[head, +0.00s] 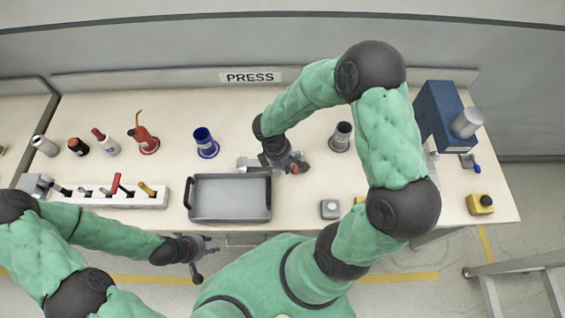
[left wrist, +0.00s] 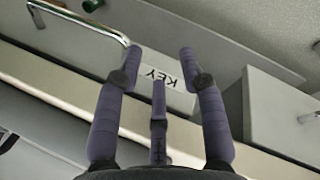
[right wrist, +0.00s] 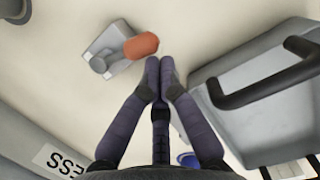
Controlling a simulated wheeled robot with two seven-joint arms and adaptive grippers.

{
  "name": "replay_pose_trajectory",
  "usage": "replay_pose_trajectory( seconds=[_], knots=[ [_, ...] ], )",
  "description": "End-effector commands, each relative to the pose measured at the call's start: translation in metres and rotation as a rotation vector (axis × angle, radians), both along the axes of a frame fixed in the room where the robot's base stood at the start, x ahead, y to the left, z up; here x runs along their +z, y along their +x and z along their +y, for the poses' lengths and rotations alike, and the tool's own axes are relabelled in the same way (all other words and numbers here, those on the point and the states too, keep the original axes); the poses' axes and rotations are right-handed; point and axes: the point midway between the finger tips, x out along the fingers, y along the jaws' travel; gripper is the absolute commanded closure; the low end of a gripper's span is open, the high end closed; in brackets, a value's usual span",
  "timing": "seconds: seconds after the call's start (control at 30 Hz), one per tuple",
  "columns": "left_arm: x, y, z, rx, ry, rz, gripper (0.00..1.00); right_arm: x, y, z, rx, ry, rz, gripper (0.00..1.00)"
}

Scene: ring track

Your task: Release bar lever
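A lever with an orange knob (right wrist: 141,45) and a grey base (right wrist: 112,55) lies just beyond my right gripper's fingertips in the right wrist view. Its knob (head: 305,168) shows small beside the gripper in the head view, which hides most of the base. My right gripper (right wrist: 159,64) has its fingertips together with nothing seen between them; a small gap seems to separate them from the knob. It also shows in the head view (head: 288,163). My left gripper (left wrist: 160,55) has its fingers spread, empty, before a KEY label (left wrist: 162,78); it hangs off the table's front edge (head: 208,246).
A grey tray (head: 230,178) with dark handles stands left of the lever. A blue machine (head: 437,112) stands at the right. A grey button box (head: 330,208) sits near the front edge. A white rack (head: 110,200) and several bottles are at the left.

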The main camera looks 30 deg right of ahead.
Motion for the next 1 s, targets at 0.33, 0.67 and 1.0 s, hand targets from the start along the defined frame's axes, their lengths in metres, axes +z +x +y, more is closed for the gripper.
replay_pose_trajectory(
  seconds=[0.33,0.67,1.0],
  knots=[
    [0.0000,0.0000,0.0000,0.000,0.000,0.000,0.60,-0.0002,-0.0090,-0.0044,0.131,0.000,0.001,1.00],
    [0.0000,0.0000,0.0000,0.000,0.000,0.000,0.60,-0.0001,-0.0099,-0.0054,0.152,0.000,0.000,1.00],
    [0.0004,0.0000,0.0000,0.000,0.000,0.000,0.60,0.0004,-0.0089,-0.0044,0.151,0.000,0.000,1.00]
  ],
)
